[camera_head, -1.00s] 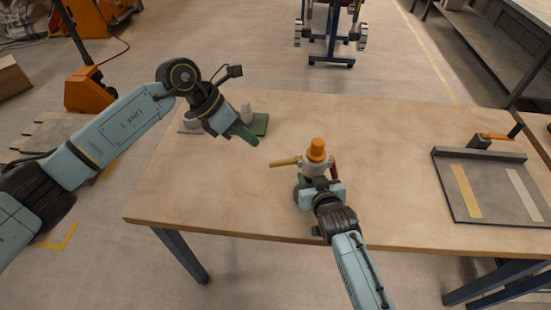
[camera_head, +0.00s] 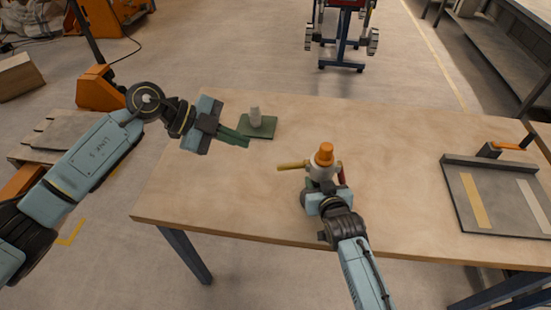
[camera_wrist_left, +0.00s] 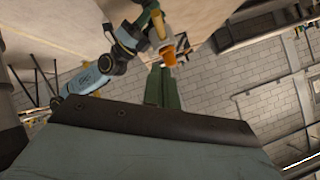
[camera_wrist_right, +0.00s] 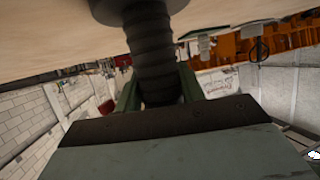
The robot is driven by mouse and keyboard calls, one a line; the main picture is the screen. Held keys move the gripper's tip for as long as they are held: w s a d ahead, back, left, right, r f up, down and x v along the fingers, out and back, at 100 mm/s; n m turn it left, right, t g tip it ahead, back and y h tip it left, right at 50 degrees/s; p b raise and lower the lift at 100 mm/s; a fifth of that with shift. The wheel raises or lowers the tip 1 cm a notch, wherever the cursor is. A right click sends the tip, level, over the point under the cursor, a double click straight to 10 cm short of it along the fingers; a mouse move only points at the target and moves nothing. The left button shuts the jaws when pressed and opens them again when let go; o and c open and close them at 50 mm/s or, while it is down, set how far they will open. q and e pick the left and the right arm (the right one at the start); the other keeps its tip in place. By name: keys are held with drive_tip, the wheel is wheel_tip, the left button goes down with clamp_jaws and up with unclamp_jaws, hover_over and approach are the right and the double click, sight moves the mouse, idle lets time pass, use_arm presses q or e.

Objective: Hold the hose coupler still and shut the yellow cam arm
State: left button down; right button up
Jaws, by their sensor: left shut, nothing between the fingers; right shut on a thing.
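The hose coupler (camera_head: 319,172) stands near the table's front middle, pale-bodied with an orange top. Its yellow cam arm (camera_head: 292,166) sticks out to the left, roughly level. A red arm (camera_head: 341,174) lies down along its right side. My right gripper (camera_wrist_right: 158,88) is shut on the black ribbed hose part (camera_wrist_right: 152,50) under the coupler; the head view mostly hides this grip. My left gripper (camera_head: 244,139) is shut and empty, pointing right, left of the yellow arm and apart from it. The left wrist view shows the orange top (camera_wrist_left: 168,55) beyond its closed green fingers.
A grey tray-like board (camera_head: 495,200) with an orange-handled clamp (camera_head: 508,146) sits at the right. The table (camera_head: 390,140) between coupler and board is clear.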

use_arm(q)
drive_tip(key=n, duration=0.3)
drive_tip(key=a+n, duration=0.1)
drive_tip(key=n, duration=0.1)
drive_tip(key=shift+s+a+r, duration=0.1)
drive_tip(key=shift+s+r, duration=0.1)
drive_tip(key=shift+r, duration=0.05)
approach(290, 165)
drive_tip(key=d, duration=0.4)
drive_tip(key=shift+w+d+f, duration=0.15)
drive_tip(key=shift+d+f, duration=0.05)
drive_tip(key=shift+f, duration=0.65)
drive_tip(key=shift+w+d+f, duration=0.15)
drive_tip(key=shift+d+f, duration=0.05)
drive_tip(key=shift+f, duration=0.6)
drive_tip(key=shift+h, duration=0.3)
